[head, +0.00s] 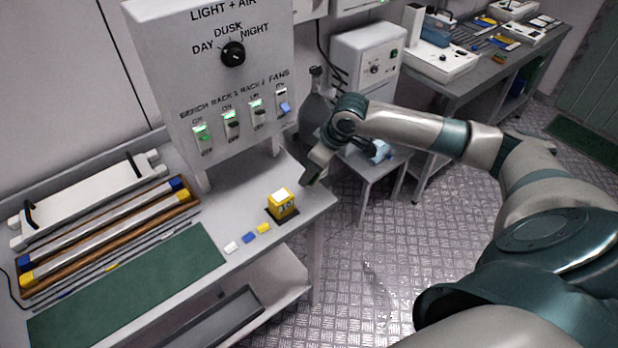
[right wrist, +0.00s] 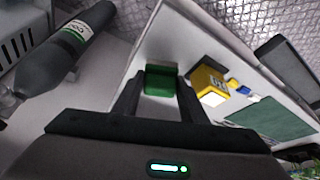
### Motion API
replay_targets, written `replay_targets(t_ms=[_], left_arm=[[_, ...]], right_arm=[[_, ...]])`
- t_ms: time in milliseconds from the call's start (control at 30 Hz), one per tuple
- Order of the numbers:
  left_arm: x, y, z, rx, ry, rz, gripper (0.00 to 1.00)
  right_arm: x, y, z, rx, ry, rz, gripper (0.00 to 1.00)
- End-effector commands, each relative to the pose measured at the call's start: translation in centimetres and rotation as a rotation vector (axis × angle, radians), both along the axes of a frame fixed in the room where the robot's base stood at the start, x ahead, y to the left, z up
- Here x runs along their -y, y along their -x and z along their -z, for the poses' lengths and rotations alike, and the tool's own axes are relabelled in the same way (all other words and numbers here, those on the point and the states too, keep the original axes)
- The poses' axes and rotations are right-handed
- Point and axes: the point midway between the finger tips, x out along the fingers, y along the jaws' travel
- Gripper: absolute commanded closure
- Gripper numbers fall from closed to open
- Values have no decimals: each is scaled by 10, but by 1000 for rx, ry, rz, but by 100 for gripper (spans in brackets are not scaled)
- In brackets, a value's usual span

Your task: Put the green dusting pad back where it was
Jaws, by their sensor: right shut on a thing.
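The green dusting pad (right wrist: 160,80) shows in the right wrist view, between the two fingers of my right gripper (right wrist: 158,98), which is shut on it. In the head view my right gripper (head: 316,170) is by the right end of the bench (head: 318,200), behind and to the right of the yellow box (head: 283,207). The pad cannot be made out in the head view. The yellow box also shows in the right wrist view (right wrist: 207,82), to the right of the pad. My left gripper is not in view.
A switch panel (head: 215,100) stands behind the bench. White, blue and yellow pieces (head: 249,238) lie by the front edge, beside a green mat (head: 140,285). A grey gas bottle (head: 316,105) stands beyond the bench end. A small stool (head: 375,170) stands to the right.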

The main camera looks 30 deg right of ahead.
Motion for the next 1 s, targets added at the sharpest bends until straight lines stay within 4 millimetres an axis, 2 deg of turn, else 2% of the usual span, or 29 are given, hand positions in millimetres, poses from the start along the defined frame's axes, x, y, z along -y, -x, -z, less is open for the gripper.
replay_targets(t_ms=[100,467,800,1000], left_arm=[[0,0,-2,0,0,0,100],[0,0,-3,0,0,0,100],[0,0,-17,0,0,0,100],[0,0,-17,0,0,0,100]], right_arm=[[-5,-4,3,0,-1,0,79],[-5,-4,5,0,0,0,79],[-5,-3,39,-1,0,1,79],[-5,-3,44,1,0,-1,79]])
